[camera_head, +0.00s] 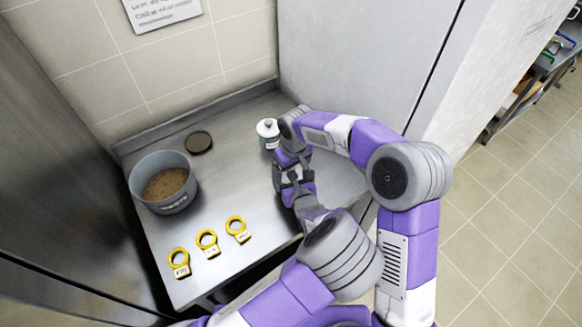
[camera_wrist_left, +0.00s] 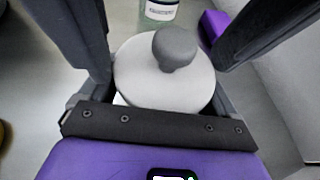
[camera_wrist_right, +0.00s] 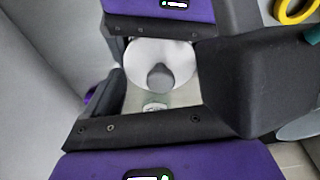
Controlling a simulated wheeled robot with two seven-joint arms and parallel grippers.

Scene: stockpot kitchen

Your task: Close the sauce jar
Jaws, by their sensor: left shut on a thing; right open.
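The lid also shows in the right wrist view (camera_wrist_right: 160,65), with a bit of greenish glass and a pale label below the knob. My right gripper (camera_wrist_right: 165,85) is open and faces my left one, close to the jar.
A grey pot (camera_head: 163,200), a dark disc (camera_head: 199,142) and yellow ring-shaped tags (camera_head: 207,243) are on the counter (camera_head: 225,185). A tall pale cabinet (camera_head: 350,60) stands behind.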

